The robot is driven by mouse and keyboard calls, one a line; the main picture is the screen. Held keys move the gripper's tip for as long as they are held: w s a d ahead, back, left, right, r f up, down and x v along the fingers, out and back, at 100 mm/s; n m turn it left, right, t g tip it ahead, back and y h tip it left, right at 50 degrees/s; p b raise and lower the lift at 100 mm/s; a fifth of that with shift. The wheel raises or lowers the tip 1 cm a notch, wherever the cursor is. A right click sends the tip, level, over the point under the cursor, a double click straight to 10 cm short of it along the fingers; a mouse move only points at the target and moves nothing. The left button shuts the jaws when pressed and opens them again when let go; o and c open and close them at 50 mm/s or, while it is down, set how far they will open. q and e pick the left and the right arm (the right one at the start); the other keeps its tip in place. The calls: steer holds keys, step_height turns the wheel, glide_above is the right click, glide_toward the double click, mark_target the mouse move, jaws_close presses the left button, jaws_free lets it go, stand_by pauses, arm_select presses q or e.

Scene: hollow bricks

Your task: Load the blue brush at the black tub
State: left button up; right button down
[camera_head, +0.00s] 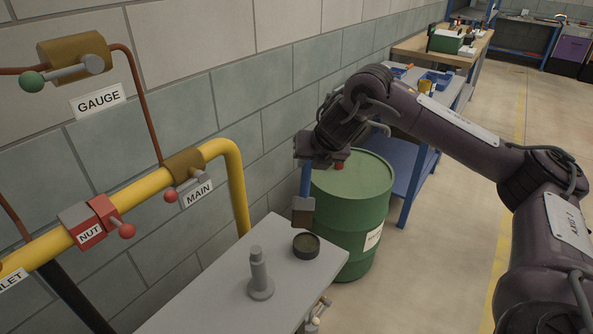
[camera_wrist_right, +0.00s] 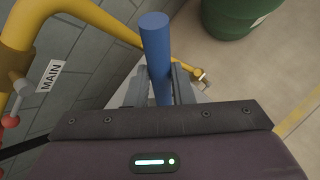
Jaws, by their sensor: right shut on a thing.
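The blue brush (camera_head: 305,180) hangs upright, its brown head (camera_head: 303,211) pointing down. My right gripper (camera_head: 318,162) is shut on its blue handle, which also shows in the right wrist view (camera_wrist_right: 156,55) between the fingers (camera_wrist_right: 160,88). The black tub (camera_head: 306,245) is a low round dish near the back edge of the grey bench. The brush head is just above the tub in the head view, apparently apart from it; the exact height is hard to judge. My left gripper is in neither view.
A grey stepped post (camera_head: 260,275) stands on the bench (camera_head: 205,310) left of the tub. A green drum (camera_head: 352,190) stands behind the bench. A yellow pipe (camera_head: 240,190) with valves runs along the wall at left. A blue shelf table (camera_head: 410,165) stands beyond.

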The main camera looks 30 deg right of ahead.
mark_target(303, 206)
arm_select(q)
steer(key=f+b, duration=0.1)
steer(key=b, duration=0.1)
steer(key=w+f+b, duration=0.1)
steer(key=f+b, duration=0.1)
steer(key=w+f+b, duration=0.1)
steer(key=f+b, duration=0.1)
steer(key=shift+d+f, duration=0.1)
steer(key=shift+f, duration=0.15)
arm_select(e)
steer(key=shift+n+y, duration=0.3)
steer(key=shift+n, duration=0.1)
steer(key=f, duration=0.2)
steer(key=d+f, duration=0.1)
steer(key=f, duration=0.2)
steer(key=shift+d+f, duration=0.15)
steer(key=shift+f, duration=0.2)
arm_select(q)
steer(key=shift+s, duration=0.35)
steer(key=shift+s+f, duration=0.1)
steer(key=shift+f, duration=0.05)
arm_select(e)
steer(key=shift+f, duration=0.1)
arm_select(q)
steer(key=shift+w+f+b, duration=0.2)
steer(key=shift+b, duration=0.1)
arm_select(e)
steer(key=shift+f, duration=0.35)
